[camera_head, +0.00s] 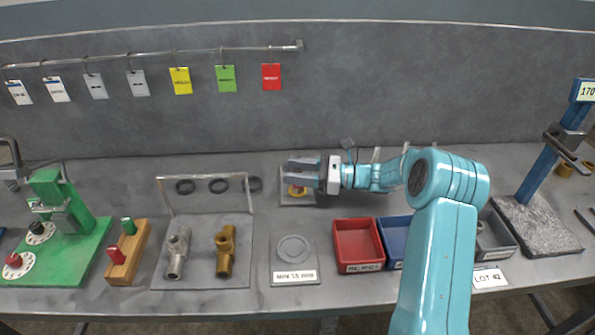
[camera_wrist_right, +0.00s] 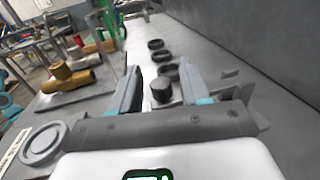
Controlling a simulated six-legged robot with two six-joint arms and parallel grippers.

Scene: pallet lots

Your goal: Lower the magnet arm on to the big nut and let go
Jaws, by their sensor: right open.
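My right gripper (camera_head: 291,171) reaches in from the right at the back middle of the bench, its fingers pointing left. The fingers partly cover this piece. In the right wrist view a dark round knob (camera_wrist_right: 161,91) shows between the spread fingers of the gripper (camera_wrist_right: 160,70), with gaps at both sides. It may belong to the magnet arm; I cannot tell. My left gripper is not in view.
A blue height stand (camera_head: 541,173) is at the right. Tags hang on a rail behind.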

